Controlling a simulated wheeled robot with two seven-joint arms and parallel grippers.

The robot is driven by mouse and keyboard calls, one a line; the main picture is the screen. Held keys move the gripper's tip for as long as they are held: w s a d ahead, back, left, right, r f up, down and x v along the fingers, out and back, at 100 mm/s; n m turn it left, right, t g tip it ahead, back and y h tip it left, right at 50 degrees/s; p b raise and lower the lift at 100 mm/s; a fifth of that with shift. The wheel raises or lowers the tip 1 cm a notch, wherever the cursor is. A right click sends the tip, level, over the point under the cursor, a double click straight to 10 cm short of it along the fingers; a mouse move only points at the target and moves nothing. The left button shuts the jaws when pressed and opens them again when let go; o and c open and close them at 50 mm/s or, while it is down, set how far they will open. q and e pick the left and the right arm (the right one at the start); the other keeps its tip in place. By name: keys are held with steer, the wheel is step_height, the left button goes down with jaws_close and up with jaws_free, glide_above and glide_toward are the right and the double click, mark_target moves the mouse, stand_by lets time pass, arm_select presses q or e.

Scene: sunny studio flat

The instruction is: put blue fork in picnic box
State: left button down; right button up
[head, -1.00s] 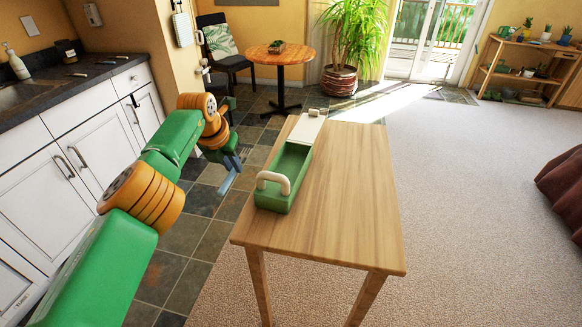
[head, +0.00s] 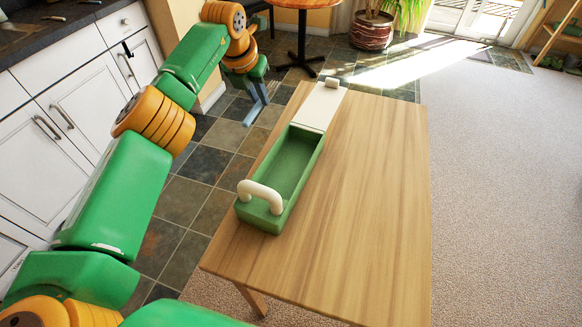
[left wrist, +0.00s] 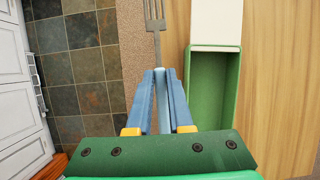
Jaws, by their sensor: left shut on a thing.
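The picnic box (head: 241,212) stands on the wooden table, a long green tray with a white handle at its near end. Its white lid (head: 321,105) lies folded back at the far end, and the tray looks empty. My left gripper (head: 256,112) is in the air left of the lid, beyond the table's left edge. In the left wrist view it is shut on the blue fork (left wrist: 155,22), whose grey tines point away from the jaws. The box's green wall (left wrist: 188,88) is just right of the jaws there. My right gripper is out of view.
The wooden table (head: 370,200) is bare right of the box. White kitchen cabinets (head: 60,125) stand at the left beyond a tiled floor (head: 205,165). A round table (head: 300,3) and a potted plant (head: 371,32) stand at the back.

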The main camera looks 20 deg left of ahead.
arm_select(q)
steer(key=s+d+f+b, duration=0.1)
steer(key=s+d+f, duration=0.1)
steer(key=s, duration=0.1)
glide_above(289, 172)
steer(key=a, duration=0.1)
steer(key=f, duration=0.6)
steer(key=shift+s, duration=0.35)
steer(key=shift+s+d+f, duration=0.15)
steer(key=shift+f, duration=0.1)
steer(key=f, duration=0.1)
steer(key=f+p, duration=0.1)
steer(key=f, duration=0.1)
steer(key=shift+s+d+f+p, duration=0.2)
steer(key=shift+d+f+p, duration=0.1)
steer(key=shift+p, duration=0.05)
steer(key=shift+f+b, duration=0.3)
steer(key=shift+f, duration=0.1)
steer(key=c, duration=0.8)
jaws_free()
steer(key=shift+r, duration=0.1)
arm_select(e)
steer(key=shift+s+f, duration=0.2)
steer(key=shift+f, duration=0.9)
arm_select(q)
steer(key=shift+r, duration=0.1)
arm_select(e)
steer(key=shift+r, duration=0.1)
